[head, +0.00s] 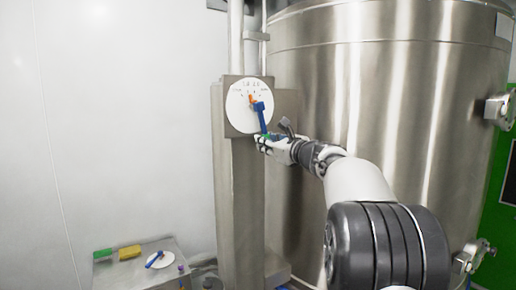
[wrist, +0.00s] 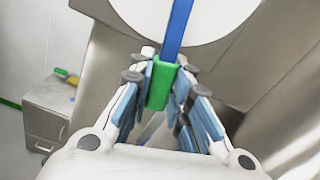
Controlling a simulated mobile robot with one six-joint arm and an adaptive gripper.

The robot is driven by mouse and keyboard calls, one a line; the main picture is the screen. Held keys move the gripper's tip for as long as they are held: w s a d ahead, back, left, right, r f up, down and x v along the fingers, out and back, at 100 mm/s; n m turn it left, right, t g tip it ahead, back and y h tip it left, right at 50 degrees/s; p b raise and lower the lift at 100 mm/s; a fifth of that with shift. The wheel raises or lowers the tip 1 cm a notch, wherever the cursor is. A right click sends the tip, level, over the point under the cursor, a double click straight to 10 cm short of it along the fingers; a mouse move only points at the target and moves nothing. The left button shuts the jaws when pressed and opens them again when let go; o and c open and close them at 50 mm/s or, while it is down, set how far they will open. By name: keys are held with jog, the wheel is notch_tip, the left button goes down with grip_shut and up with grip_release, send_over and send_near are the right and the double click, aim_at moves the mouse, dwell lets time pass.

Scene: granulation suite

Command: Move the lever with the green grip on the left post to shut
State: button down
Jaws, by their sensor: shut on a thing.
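The lever is a blue bar (head: 262,119) on a round white dial (head: 239,112) fixed to the left steel post (head: 247,190). It points down and slightly right from its pivot, and a short orange pointer (head: 252,99) sticks up at the pivot. The dial's markings are too small to read. The green grip (wrist: 160,88) is at the lever's lower end. My gripper (head: 263,142) is shut on the green grip, with fingers on both sides of it in the wrist view. In the head view the fingers hide most of the grip.
A large steel tank (head: 385,90) stands close behind and right of the post. A bare white wall is at left.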

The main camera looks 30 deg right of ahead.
jog(key=shift+w+d+r+n+p, duration=0.15)
jog(key=shift+d+r+n, duration=0.3)
jog(key=shift+d+n, duration=0.5)
jog(key=shift+s+d+r+n+p, duration=0.15)
jog(key=shift+d+r+n, duration=0.3)
jog(key=shift+d+n, duration=0.45)
jog(key=shift+w+d+r+n+p, duration=0.1)
jog(key=shift+d+r+n+p, duration=0.15)
jog(key=shift+d+r+n, duration=0.65)
jog(key=shift+a+f+n, duration=0.1)
jog(key=shift+f+n, duration=0.2)
jog(key=shift+n, duration=0.05)
jog(key=shift+r, duration=0.1)
jog(key=c, duration=1.5)
grip_release()
jog(key=s, duration=1.2)
jog(key=shift+d, duration=0.2)
